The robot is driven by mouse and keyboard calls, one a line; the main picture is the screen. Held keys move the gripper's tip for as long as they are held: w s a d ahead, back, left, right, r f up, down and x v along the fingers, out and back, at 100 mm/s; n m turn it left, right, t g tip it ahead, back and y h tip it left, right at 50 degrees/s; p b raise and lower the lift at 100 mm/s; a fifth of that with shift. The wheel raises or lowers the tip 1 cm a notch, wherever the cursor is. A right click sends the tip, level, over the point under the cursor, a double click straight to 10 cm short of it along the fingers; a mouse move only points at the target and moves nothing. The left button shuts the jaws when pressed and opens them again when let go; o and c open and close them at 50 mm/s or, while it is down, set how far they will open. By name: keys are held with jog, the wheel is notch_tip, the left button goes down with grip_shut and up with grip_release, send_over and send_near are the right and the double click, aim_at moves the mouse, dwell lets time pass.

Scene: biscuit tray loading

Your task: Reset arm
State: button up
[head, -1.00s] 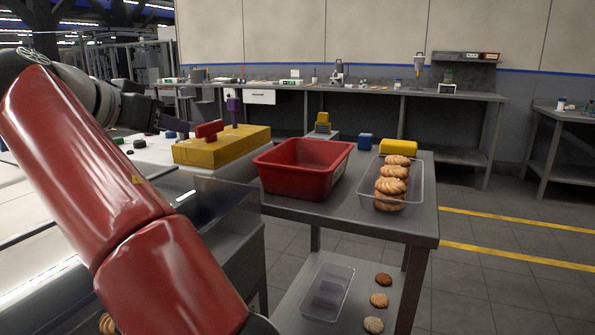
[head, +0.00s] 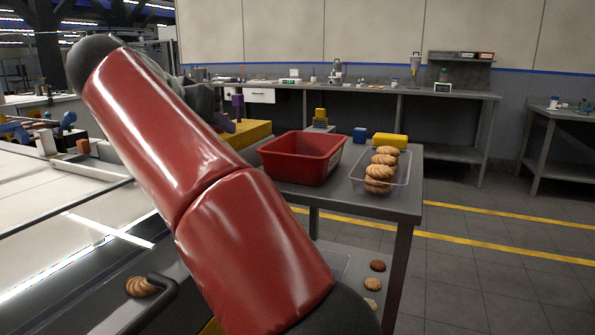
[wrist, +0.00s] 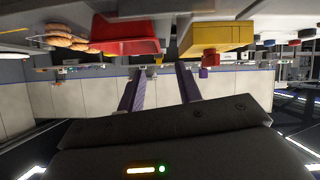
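My gripper (wrist: 160,74) shows in the wrist view with its two purple fingers apart and nothing between them. In the head view my red arm covers most of the gripper; only a bit of purple finger shows beside the yellow block (head: 256,131). A clear tray (head: 401,172) with several biscuits (head: 380,171) stands at the right of the metal table (head: 335,199). A red bin (head: 318,171) stands left of it. The bin also shows in the wrist view (wrist: 125,47), which is upside down.
One biscuit (head: 141,287) lies on the surface at lower left, near a dark handle. Several loose biscuits (head: 377,266) lie on the lower shelf. The floor at right is clear.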

jog(key=s+d+f+n+g+y, duration=0.1)
jog(key=s+d+f+n+g, duration=0.3)
jog(key=d, duration=0.6)
jog(key=s+d+f+m+y, duration=0.1)
jog(key=d+f, duration=0.5)
jog(key=d, duration=0.5)
jog(key=s+d+f+y, duration=0.1)
jog(key=s+d+f, duration=0.3)
jog(key=s+f, duration=0.6)
jog(key=s+d+f+g+y, duration=0.1)
jog(key=s+d+f, duration=0.4)
jog(key=s+f, duration=0.5)
jog(key=shift+f+g+y, duration=0.3)
jog(key=shift+f+y, duration=0.2)
jog(key=shift+f, duration=0.4)
